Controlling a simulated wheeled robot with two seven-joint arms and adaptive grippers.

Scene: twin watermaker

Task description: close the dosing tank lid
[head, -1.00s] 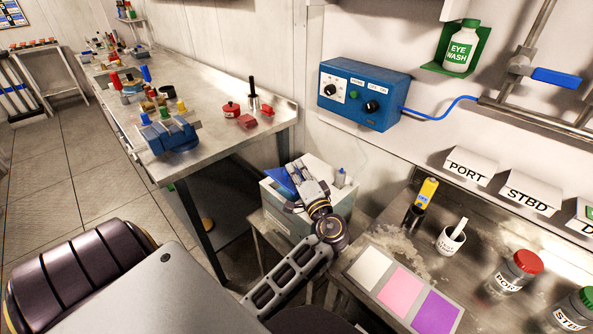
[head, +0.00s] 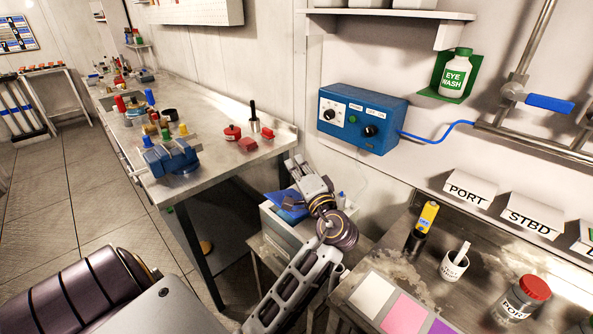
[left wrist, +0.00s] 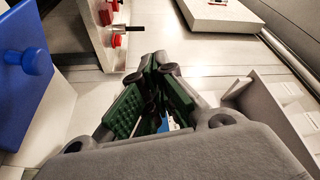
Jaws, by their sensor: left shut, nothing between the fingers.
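The dosing tank (head: 282,232) is a pale box on a low stand between the long bench and the right-hand counter. Its blue lid (head: 284,202) shows at the tank's left side, partly behind my gripper. In the left wrist view the lid (left wrist: 22,95) is a steep blue panel at the left edge, with a round blue knob (left wrist: 36,61). My left gripper (head: 294,165) is over the tank, shut and empty. In the left wrist view its green-padded fingers (left wrist: 157,68) meet to the right of the lid, apart from it. My right gripper is not in view.
The long bench (head: 215,122) at left holds a blue vise (head: 170,158) and red pots. A blue control box (head: 362,118) is on the wall behind. The right counter (head: 400,262) carries a yellow meter (head: 427,216), a white cup (head: 454,266) and a red-capped jar (head: 525,297).

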